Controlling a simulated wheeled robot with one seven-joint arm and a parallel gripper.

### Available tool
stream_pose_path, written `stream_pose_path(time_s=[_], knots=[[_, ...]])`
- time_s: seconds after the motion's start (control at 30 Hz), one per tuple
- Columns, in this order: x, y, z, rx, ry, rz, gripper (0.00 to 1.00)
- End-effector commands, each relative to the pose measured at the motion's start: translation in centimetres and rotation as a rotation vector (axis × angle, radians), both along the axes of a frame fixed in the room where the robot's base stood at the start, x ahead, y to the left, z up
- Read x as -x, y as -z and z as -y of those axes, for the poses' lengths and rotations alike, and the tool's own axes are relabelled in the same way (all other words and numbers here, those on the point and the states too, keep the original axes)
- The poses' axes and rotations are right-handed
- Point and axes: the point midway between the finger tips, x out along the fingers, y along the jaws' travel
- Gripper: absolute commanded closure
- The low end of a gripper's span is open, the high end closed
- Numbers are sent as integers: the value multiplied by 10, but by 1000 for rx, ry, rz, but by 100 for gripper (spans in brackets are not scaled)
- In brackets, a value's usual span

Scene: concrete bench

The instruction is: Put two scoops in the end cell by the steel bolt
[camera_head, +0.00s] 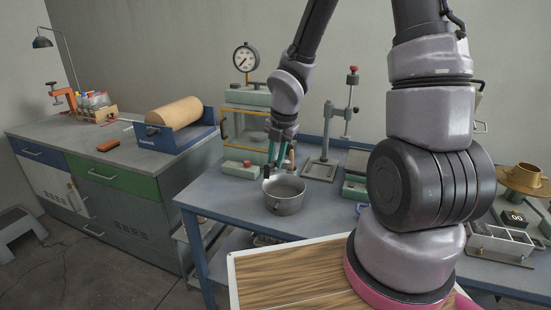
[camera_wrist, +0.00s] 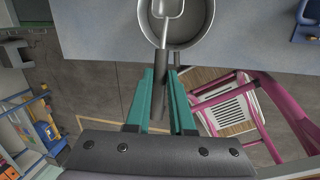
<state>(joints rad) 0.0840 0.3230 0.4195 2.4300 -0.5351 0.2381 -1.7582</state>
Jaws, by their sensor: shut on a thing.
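My gripper (camera_head: 279,153) is above the grey metal pot (camera_head: 284,204) on the blue-grey bench. In the wrist view its teal fingers (camera_wrist: 160,78) are shut on the dark handle of a scoop (camera_wrist: 168,9). The scoop's pale metal head lies over or inside the pot (camera_wrist: 205,22); its load and depth cannot be told. A tray with several cells (camera_head: 497,246) stands at the far right of the bench, partly beside my arm. The steel bolt cannot be made out clearly at this size.
A stand with a red knob (camera_head: 353,70) and a press with a gauge (camera_head: 246,58) are behind the pot. My arm covers the bench's middle right.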

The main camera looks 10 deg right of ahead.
Motion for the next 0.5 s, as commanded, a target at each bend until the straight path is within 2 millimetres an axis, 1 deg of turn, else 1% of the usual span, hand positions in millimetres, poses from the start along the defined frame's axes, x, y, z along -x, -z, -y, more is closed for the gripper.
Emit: stream_pose_path(time_s=[0.27, 0.43, 0.5], knots=[[-3, 4, 3, -22, -17, -43, 100], [-8, 7, 6, -67, -14, -97, 100], [-12, 11, 9, -92, -12, -137, 100]])
